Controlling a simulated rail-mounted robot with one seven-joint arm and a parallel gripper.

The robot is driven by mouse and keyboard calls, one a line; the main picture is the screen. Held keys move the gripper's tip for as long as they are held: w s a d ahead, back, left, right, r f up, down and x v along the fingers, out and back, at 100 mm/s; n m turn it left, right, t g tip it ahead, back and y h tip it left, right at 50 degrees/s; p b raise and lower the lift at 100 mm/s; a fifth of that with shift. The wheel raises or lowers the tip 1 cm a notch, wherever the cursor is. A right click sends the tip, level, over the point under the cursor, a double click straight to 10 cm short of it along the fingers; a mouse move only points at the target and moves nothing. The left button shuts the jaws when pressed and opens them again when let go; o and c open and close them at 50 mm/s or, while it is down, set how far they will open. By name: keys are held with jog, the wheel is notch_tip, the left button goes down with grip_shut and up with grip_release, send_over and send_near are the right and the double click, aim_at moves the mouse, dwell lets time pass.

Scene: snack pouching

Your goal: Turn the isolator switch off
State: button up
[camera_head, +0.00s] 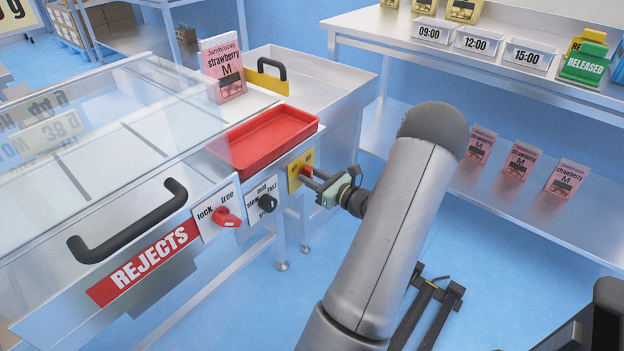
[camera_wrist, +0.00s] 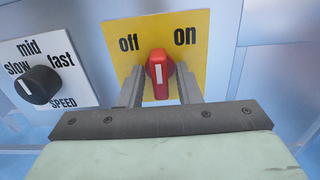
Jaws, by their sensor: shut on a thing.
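The isolator switch is a red knob (camera_wrist: 158,78) on a yellow plate (camera_wrist: 188,65) marked "off" on the left and "on" on the right. In the wrist view its white mark stands about upright, between the two words. My gripper (camera_wrist: 161,88) has one finger on each side of the knob and is shut on it. In the head view the yellow plate (camera_head: 294,177) is on the machine's front, and my gripper (camera_head: 312,177) reaches it from the right, partly hiding the knob.
A black speed knob (camera_head: 267,203) and a red lock/free knob (camera_head: 228,218) sit left of the isolator. A red tray (camera_head: 262,141) lies just above it. A steel shelf (camera_head: 400,38) with labelled bins is at right.

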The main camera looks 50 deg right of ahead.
jog(key=n+b, duration=0.1)
jog(key=n, duration=0.1)
jog(key=n+b, duration=0.3)
jog(key=shift+f+n, duration=0.25)
jog(key=shift+n, duration=0.05)
jog(key=n+b, duration=0.3)
jog(key=shift+r+n, duration=0.15)
jog(key=shift+n, duration=0.15)
jog(key=shift+s+d, duration=0.1)
jog(key=o, duration=0.6)
jog(key=shift+r, duration=0.1)
jog(key=s, duration=0.5)
jog(key=s+p, duration=0.1)
jog(key=s, duration=0.5)
jog(key=s+p, duration=0.1)
jog(key=s, duration=0.5)
jog(key=shift+s+a, duration=0.2)
jog(key=shift+a, duration=0.1)
